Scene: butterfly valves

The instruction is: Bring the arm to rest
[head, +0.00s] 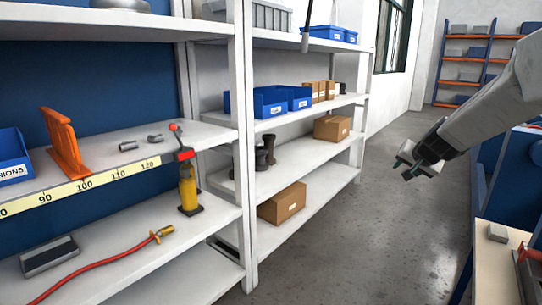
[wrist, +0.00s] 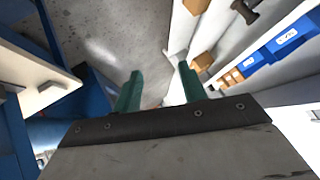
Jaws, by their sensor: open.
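My gripper (head: 404,170) is at the right in the head view, above the grey floor and to the right of the shelves. Its two green fingers stand apart with nothing between them, as the wrist view also shows (wrist: 160,88). My arm reaches in from the right edge, clear of the shelves and the bench. No butterfly valve can be made out for certain.
White shelves (head: 246,150) fill the left and middle, with blue bins (head: 270,103), a cardboard box (head: 283,203) and a red hose (head: 105,265). A bench (head: 490,262) stands at lower right. Open floor (head: 375,235) lies between. An orange rack (head: 460,60) is far back.

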